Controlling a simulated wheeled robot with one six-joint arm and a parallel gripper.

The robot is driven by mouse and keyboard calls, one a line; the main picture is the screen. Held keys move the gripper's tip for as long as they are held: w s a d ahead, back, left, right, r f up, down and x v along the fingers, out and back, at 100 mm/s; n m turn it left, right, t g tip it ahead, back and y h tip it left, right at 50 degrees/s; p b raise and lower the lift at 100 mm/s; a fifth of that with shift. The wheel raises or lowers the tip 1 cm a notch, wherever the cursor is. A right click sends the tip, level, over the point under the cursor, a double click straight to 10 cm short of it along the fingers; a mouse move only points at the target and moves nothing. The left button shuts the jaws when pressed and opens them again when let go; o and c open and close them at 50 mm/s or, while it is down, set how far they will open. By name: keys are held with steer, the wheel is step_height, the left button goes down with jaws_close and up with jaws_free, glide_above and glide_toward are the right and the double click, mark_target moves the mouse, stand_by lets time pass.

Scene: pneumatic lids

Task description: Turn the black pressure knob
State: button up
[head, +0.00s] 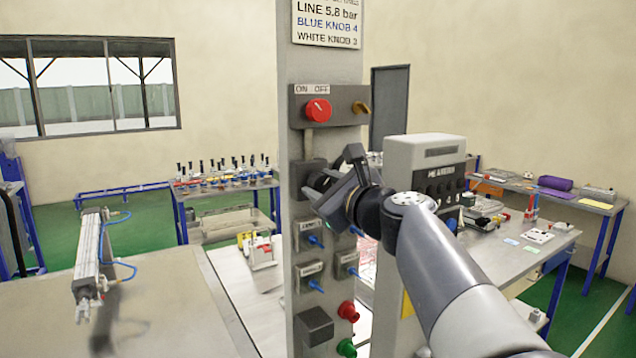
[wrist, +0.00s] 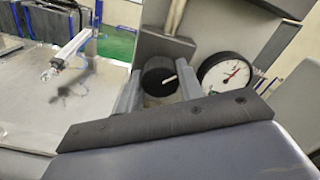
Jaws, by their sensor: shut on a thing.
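The black pressure knob (wrist: 157,76) shows in the wrist view, with a pale pointer mark slanting up to the right on its face. My gripper (wrist: 158,88) has one grey finger on each side of the knob and is shut on it. In the head view my gripper (head: 322,188) is against the grey post (head: 295,210), below the red switch.
The post also carries a red ON/OFF switch (head: 318,110), several small blue knobs, a red button (head: 348,311) and a green button (head: 346,348). A sign (head: 327,22) is above. A pneumatic cylinder (head: 88,255) stands over the table at left. A grey cabinet (head: 425,155) is at right.

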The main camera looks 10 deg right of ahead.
steer(key=shift+f, duration=0.1)
stand_by(0.4)
steer(key=o, duration=1)
steer(key=shift+s, duration=0.1)
steer(key=b+v, duration=0.2)
steer(key=v, duration=0.8)
steer(key=shift+s+d+b, duration=0.1)
steer(key=shift+s+b, duration=0.2)
steer(key=shift+b, duration=0.05)
steer(key=p+x, duration=0.2)
steer(key=x, duration=0.8)
steer(key=shift+w+p, duration=0.1)
steer(key=shift+p, duration=0.25)
steer(key=shift+w, duration=0.35)
